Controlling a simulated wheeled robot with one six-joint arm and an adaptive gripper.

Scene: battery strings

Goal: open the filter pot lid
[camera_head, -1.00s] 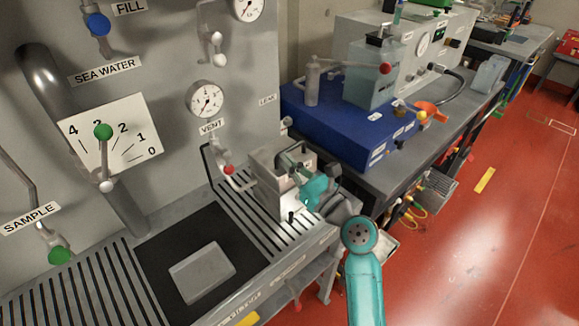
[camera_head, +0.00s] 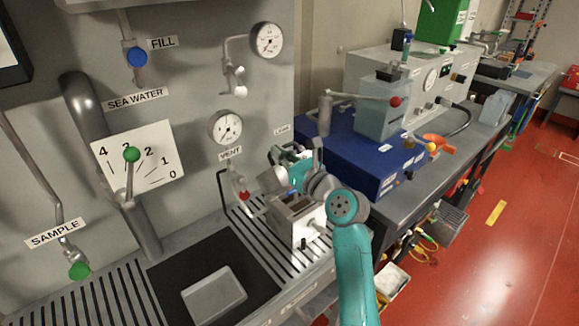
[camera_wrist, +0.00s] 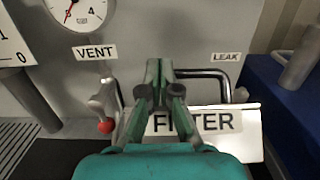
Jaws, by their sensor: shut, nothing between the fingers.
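The filter pot (camera_head: 294,224) is a pale metal box on the slatted bench in the head view. Its top looks open, with a dark brownish interior showing. A pale piece (camera_head: 271,180), which looks like the lid tilted up at the wall side, is partly hidden by my gripper. In the wrist view, a white plate marked FILTER (camera_wrist: 222,121) lies behind my fingers; I cannot tell whether it is the lid. My gripper (camera_wrist: 159,75) is shut and empty, pointing at the wall. In the head view my gripper (camera_head: 286,155) is above the pot.
The vent valve with a red knob (camera_head: 243,195) is just left of the pot. A blue unit (camera_head: 350,145) with a red-knobbed lever stands to the right.

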